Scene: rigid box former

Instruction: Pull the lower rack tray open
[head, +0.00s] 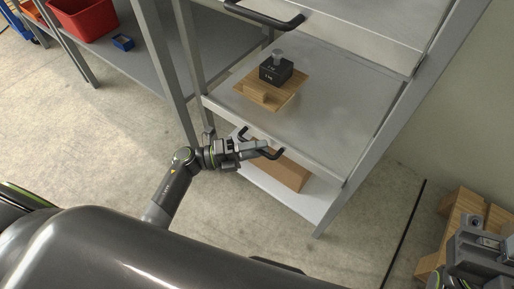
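The lower rack tray (335,118) is a grey metal tray at mid-height in the rack, with its front edge running close to the rack's uprights. A black bow handle (274,155) sticks out from its front. My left gripper (262,147) is at this handle, and its fingers overlap the bar. I cannot tell whether they are closed around it. On the tray a dark block with a grey knob (276,71) stands on a wooden board (286,98). Part of my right gripper (485,243) shows at the lower right edge; its fingers are not clear.
An upper tray with its own black handle (265,17) is above. A brown box (290,176) sits on the bottom shelf (310,208). A wooden pallet (464,212) lies at right.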

